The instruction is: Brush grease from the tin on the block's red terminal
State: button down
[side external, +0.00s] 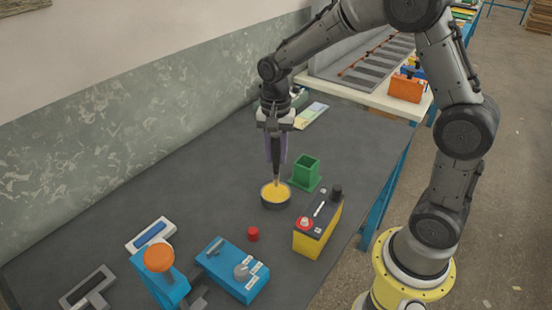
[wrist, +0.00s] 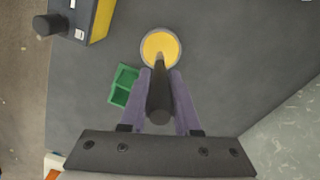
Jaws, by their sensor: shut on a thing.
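My gripper (wrist: 160,95) is shut on a dark-handled brush (wrist: 159,98), which points down. In the side view my gripper (side external: 276,150) is above the grease tin (side external: 275,204), a round grey tin with yellow grease inside. The brush tip is at the grease in the tin; how deep it sits I cannot tell. The tin also shows in the wrist view (wrist: 144,62). The block (side external: 318,222) is a yellow and dark battery to the right of the tin. Its red terminal (side external: 305,223) is at the near end of the top, and a black post is at the far end.
A green square holder (side external: 306,172) stands just behind the tin. A red cap (side external: 253,234) lies in front of it. A blue box with a knob (side external: 232,269) and a blue stand with an orange knob (side external: 160,260) are at the front left. The table's back left is clear.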

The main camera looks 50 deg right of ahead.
aim_at(276, 137)
jog(key=shift+r, duration=2.15)
jog(key=shift+w+a+f, duration=0.15)
jog(key=shift+a+f, duration=0.05)
jog(key=shift+f, duration=0.1)
jog(key=w+a+n, duration=0.2)
jog(key=w+n, duration=0.5)
jog(key=n, duration=0.2)
jog(key=s+a+r+g, duration=0.1)
jog(key=s+a+r, duration=0.25)
jog(key=s, duration=0.65)
jog(key=s+a+r+g, duration=0.1)
jog(key=s+a+r, duration=0.3)
jog(key=s, duration=0.6)
jog(key=shift+w+d+f, duration=0.1)
jog(key=shift+d+f, duration=0.05)
jog(key=shift+f, duration=0.75)
jog(key=shift+w+d+f, duration=0.1)
jog(key=shift+d+f, duration=0.1)
jog(key=shift+f, duration=0.7)
jog(key=shift+d+f, duration=0.15)
jog(key=shift+f, duration=0.75)
jog(key=shift+f, duration=0.55)
